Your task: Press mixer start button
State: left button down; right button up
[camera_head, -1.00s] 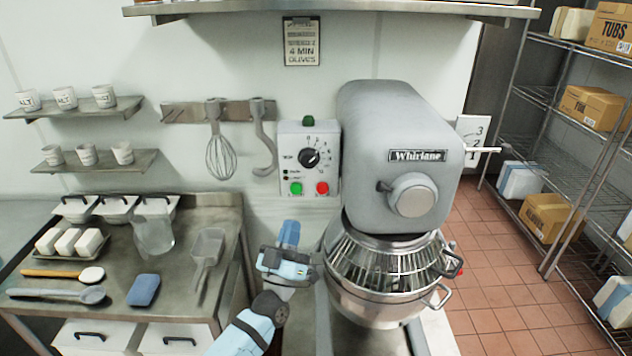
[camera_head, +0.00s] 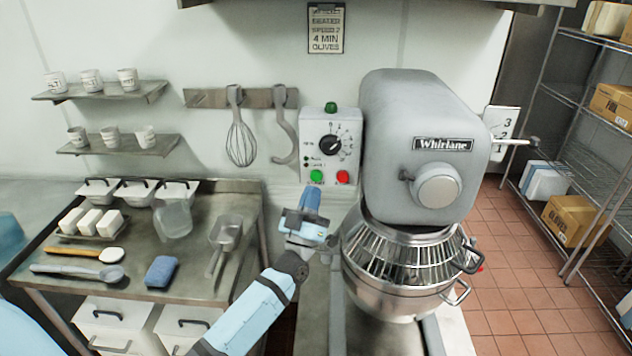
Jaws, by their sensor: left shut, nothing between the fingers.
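The mixer (camera_head: 388,120), grey and marked Whirlane, stands right of centre with its steel bowl (camera_head: 395,289) under a wire guard. Its white control box (camera_head: 346,123) is at its left, with a black dial above a green button (camera_head: 317,176) and a red button (camera_head: 342,177). The green button is likely the start button. My left gripper (camera_head: 311,199) is shut and empty. It points up at the control box, its tip just below the green button in the picture. I cannot tell whether it is touching the box. My right gripper is not in view.
A steel table (camera_head: 187,265) at left holds white tubs, a scoop (camera_head: 225,232), a clear jug, spoons and a blue sponge (camera_head: 161,271). A whisk (camera_head: 240,140) and a dough hook hang on the wall. Wire shelving (camera_head: 548,95) with boxes stands at right, beside open tiled floor.

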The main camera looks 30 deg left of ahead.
aim_at(316, 176)
pick_arm(q)
jog(key=shift+w+a+b, duration=0.2)
jog(key=shift+w+a, duration=0.25)
jog(key=shift+w, duration=0.25)
jog(key=shift+w+a+b, duration=0.2)
jog(key=shift+w+a, duration=0.2)
jog(key=shift+w, duration=0.25)
dwell(0.6)
dwell(0.5)
jog(key=shift+w+a, duration=0.2)
jog(key=shift+w, duration=0.15)
